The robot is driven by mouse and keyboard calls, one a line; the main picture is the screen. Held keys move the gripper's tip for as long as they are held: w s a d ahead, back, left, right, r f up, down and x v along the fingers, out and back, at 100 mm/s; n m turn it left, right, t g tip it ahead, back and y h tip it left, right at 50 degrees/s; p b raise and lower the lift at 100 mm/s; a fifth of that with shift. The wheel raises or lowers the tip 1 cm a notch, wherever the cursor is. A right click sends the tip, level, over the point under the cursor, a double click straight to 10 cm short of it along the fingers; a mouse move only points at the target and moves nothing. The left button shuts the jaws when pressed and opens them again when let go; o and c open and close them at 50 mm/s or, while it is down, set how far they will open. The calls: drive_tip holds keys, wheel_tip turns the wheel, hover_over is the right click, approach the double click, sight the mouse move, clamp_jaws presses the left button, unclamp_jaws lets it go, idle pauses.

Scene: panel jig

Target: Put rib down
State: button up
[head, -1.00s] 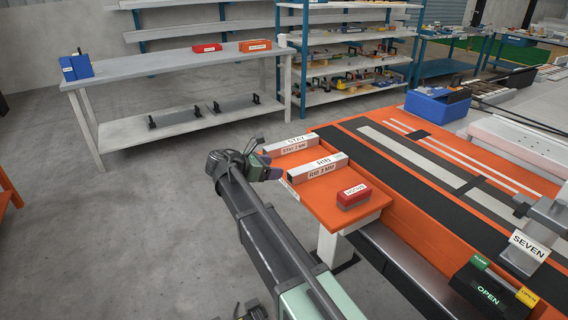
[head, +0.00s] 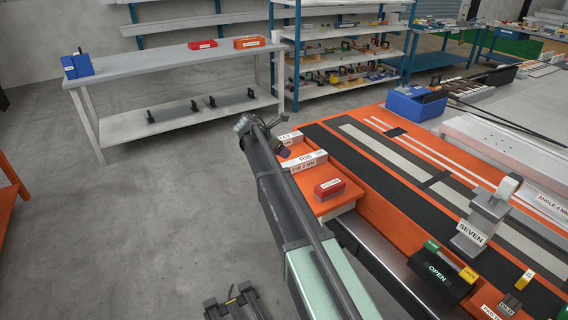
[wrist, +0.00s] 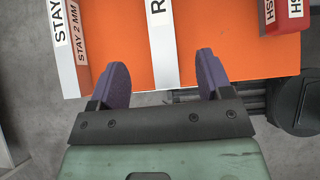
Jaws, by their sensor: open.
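The rib (head: 306,161) is a long white block with a RIB label, lying on the orange side shelf (head: 338,203). In the wrist view the rib (wrist: 163,40) runs up and out of the frame, its near end between my fingers in the picture. My gripper (wrist: 162,65) is open, its two purple fingers apart with gaps to the rib on both sides. The height of the fingers over the shelf is hard to tell. In the head view my gripper (head: 283,152) is at the shelf's left edge, partly hidden by my arm.
The white STAY block (wrist: 68,40) lies left of the rib, close to my left finger. A red block (head: 329,189) lies right of the rib. The panel bed with dark strips (head: 400,187) is beyond. A grey clamp labelled SEVEN (head: 480,220) stands on the right. Open floor lies left.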

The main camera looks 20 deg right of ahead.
drive_tip(key=b, duration=0.4)
approach(300, 160)
drive_tip(key=x, duration=0.3)
drive_tip(key=shift+w+f, duration=0.15)
drive_tip(key=shift+f, duration=0.15)
drive_tip(key=shift+d, duration=0.3)
drive_tip(key=b+x, duration=0.4)
drive_tip(key=x, duration=0.1)
drive_tip(key=shift+d+r, duration=0.1)
drive_tip(key=shift+r, duration=0.05)
drive_tip(key=c, duration=1.3)
drive_tip(key=shift+o, duration=0.2)
drive_tip(key=shift+r+p, duration=0.15)
drive_tip(key=shift+p, duration=0.25)
wheel_tip(300, 160, up, 20)
drive_tip(key=p, duration=2)
